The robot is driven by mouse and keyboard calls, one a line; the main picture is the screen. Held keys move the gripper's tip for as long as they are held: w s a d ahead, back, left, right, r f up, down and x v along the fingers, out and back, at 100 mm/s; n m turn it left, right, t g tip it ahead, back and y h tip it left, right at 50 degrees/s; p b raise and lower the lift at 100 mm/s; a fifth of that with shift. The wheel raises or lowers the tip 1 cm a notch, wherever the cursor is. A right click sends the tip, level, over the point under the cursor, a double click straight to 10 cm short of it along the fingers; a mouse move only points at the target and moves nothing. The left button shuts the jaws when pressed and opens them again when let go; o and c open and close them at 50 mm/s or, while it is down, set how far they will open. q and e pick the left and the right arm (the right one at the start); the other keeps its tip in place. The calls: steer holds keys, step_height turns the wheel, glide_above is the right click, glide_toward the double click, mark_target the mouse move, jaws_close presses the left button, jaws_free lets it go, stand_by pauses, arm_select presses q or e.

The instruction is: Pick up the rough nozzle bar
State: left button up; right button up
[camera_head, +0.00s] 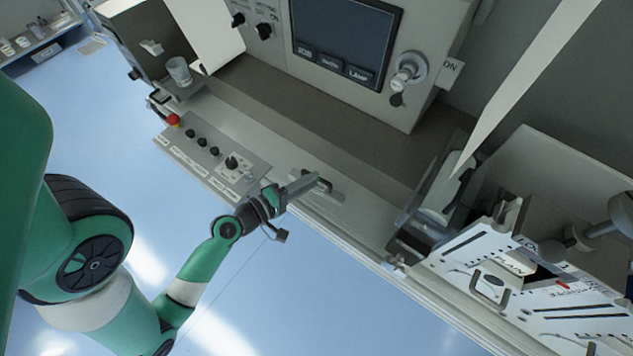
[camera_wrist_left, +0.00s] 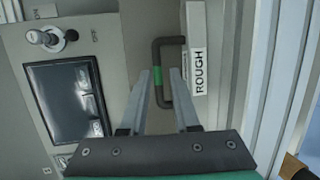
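The rough nozzle bar (camera_wrist_left: 196,35) is a pale bar with a label reading ROUGH. A dark U-shaped handle (camera_wrist_left: 170,40) with a green band stands out from its side in the left wrist view. My left gripper (camera_wrist_left: 161,73) is open, with its two fingers apart and the green-banded part of the handle between their tips in that view. I cannot tell whether the fingers are around the handle or still short of it. In the head view, the left gripper (camera_head: 307,182) is over the machine's front ledge, and the bar is mostly hidden there. My right gripper is not recognizable in view.
A control panel (camera_head: 215,160) with knobs and a red button lies left of the gripper on the ledge. A screen (camera_head: 345,40) stands behind. A clear cup (camera_head: 178,71) sits at the upper left. White slotted plates (camera_head: 480,250) and a roller are at right. Blue floor is open in front.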

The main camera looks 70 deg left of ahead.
arm_select(q)
steer(key=x, duration=0.3)
steer(key=p+x, duration=0.1)
steer(key=x, duration=0.1)
steer(key=shift+w+a+r, duration=0.15)
steer(key=shift+w, duration=0.25)
jaws_close()
stand_by(1.1)
